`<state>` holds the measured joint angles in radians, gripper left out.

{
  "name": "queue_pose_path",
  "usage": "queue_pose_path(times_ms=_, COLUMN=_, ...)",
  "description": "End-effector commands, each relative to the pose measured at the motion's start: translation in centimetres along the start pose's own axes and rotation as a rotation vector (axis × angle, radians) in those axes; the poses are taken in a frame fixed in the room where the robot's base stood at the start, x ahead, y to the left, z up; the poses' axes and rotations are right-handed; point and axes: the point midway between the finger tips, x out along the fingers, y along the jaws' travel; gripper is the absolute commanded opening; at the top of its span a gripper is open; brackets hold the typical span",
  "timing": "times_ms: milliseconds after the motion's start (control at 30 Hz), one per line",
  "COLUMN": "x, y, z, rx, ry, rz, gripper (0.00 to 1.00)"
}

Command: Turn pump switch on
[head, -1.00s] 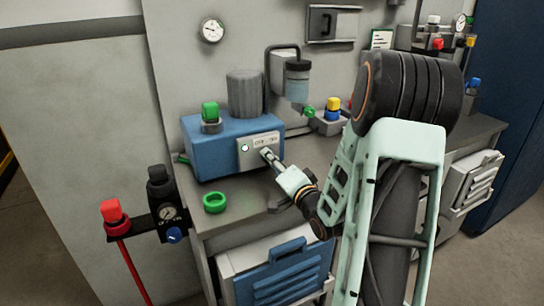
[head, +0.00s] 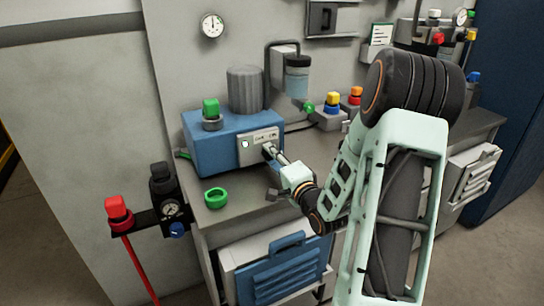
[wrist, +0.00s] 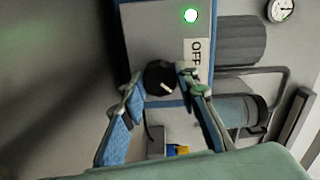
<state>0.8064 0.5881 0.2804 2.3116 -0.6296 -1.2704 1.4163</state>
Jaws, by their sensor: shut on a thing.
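The blue pump box (head: 215,158) sits on the bench, with a pale switch panel (head: 256,149) on its front; the panel also shows in the wrist view (wrist: 155,40). The black rotary switch knob (wrist: 160,77) has a white pointer mark aimed to the lower right. In the head view the fingers hide the knob.
A green ring (head: 215,198) lies on the bench in front of the box. A red-capped valve and a black regulator (head: 165,195) stand at the left front. A wall gauge (head: 212,25) hangs above.

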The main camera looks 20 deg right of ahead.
Motion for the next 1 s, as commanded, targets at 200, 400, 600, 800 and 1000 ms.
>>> queue_pose_path(times_ms=200, x=0.0, y=0.0, z=0.0, rx=0.001, ry=0.000, rz=-0.001, gripper=0.34)
queue_pose_path(times_ms=400, x=0.0, y=0.0, z=0.0, rx=0.000, ry=0.000, rz=-0.001, gripper=0.46)
queue_pose_path(times_ms=600, x=-0.1, y=0.0, z=0.0, rx=-0.001, ry=0.000, rz=0.000, gripper=0.46)
queue_pose_path(times_ms=800, x=-2.5, y=0.1, z=-0.1, rx=-0.001, ry=0.003, rz=0.002, gripper=0.46)
queue_pose_path(times_ms=1000, x=-5.8, y=0.0, z=-0.1, rx=-0.001, ry=0.003, rz=0.001, gripper=0.46)
